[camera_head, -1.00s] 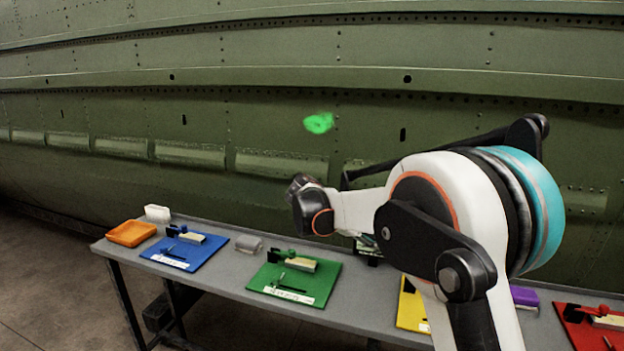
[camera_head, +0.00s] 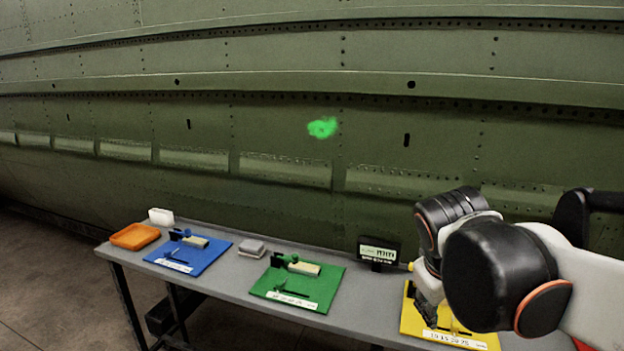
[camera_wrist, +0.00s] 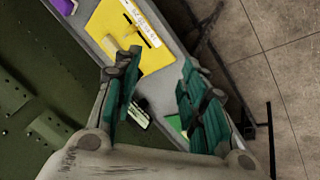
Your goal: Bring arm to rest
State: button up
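My arm (camera_head: 520,270) is folded low at the right of the head view, in front of the table's right part. My gripper (camera_head: 428,305) points down above the yellow mat (camera_head: 468,337), and the arm hides part of that mat. In the wrist view my gripper (camera_wrist: 160,65) has its two teal-padded fingers apart with nothing between them. The yellow mat (camera_wrist: 150,62) shows beyond the fingertips there. I cannot tell the exact height of the fingers above the table.
The grey table (camera_head: 345,312) carries a blue mat (camera_head: 210,255), a green mat (camera_head: 330,276), an orange tray (camera_head: 135,237), a white box (camera_head: 161,216), a grey box (camera_head: 250,246) and a small display (camera_head: 379,252). The green fuselage (camera_head: 260,190), with a bright green patch (camera_head: 322,127), stands behind.

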jog(key=s+a+f+m+t+y, duration=0.2)
jog(key=s+a+f+m+y, duration=0.1)
jog(key=s, duration=0.7)
jog(key=shift+f+m+t, duration=0.3)
jog(key=shift+f, duration=0.6)
